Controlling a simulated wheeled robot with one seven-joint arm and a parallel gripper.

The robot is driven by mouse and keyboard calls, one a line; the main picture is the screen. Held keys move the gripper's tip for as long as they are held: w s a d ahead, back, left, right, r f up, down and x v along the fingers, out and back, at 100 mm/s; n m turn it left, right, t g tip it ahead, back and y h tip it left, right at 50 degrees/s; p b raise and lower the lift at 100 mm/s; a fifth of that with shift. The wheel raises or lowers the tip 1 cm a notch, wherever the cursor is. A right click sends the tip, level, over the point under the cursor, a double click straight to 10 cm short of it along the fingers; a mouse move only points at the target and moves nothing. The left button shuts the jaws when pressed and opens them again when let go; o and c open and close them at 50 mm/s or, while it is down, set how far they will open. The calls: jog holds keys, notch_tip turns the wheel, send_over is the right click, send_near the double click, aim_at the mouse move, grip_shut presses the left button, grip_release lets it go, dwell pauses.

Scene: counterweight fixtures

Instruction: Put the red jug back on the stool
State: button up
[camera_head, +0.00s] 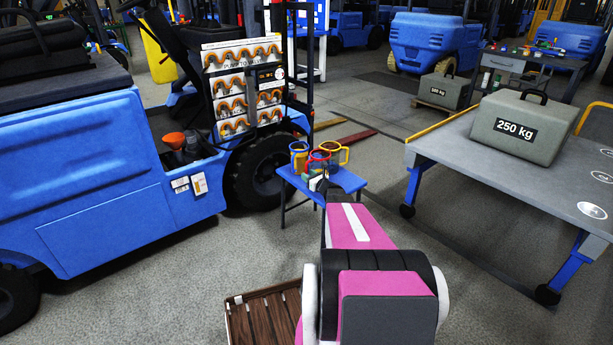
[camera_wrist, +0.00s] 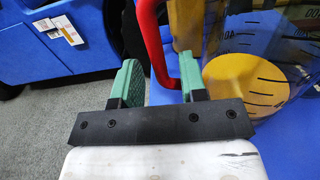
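The red jug (camera_head: 318,157) has a red rim and a clear body. In the head view it is at the front left part of the blue stool (camera_head: 351,181), among the other jugs; my arm partly hides its lower part. In the wrist view its red handle (camera_wrist: 155,42) passes between the green fingers of my gripper (camera_wrist: 161,80), nearer the right finger. The fingers are apart, with a gap beside the handle. A clear body with black measuring marks stands to the right. I cannot tell whether the right finger touches the handle.
A blue forklift (camera_head: 100,180) is at left. A grey table (camera_head: 470,170) with a 250 kg weight (camera_head: 515,125) is at right. A brown slatted crate (camera_head: 262,318) lies in front.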

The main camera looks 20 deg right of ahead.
jog(key=v, duration=0.9)
jog(key=shift+s, duration=0.4)
jog(key=shift+s+r, duration=0.1)
jog(key=shift+s, duration=0.05)
jog(key=s+a+r+n+g+y, duration=0.1)
jog(key=s+a+n+g, duration=0.45)
jog(key=a+n, duration=0.45)
jog(key=s+a+r+n+g+y, duration=0.15)
jog(key=s+a+n+g, duration=0.4)
jog(key=a+n, duration=0.55)
jog(key=s+a+r+n+g+h, duration=0.1)
jog(key=s+a+n+g+h, duration=0.1)
jog(key=s+n+g+h, duration=0.1)
jog(key=s+a+r+n+g+h, duration=0.1)
jog(key=s+a+n+g+h, duration=0.1)
jog(key=s+n+h, duration=0.3)
jog(key=s+n+g, duration=0.1)
jog(key=s+n, duration=0.2)
jog(key=s, duration=0.1)
jog(key=shift+s+r+h, duration=0.3)
jog(key=shift+s+h, duration=0.05)
jog(key=shift+s, duration=0.05)
jog(key=shift+o, duration=0.2)
jog(key=shift+w+a, duration=0.1)
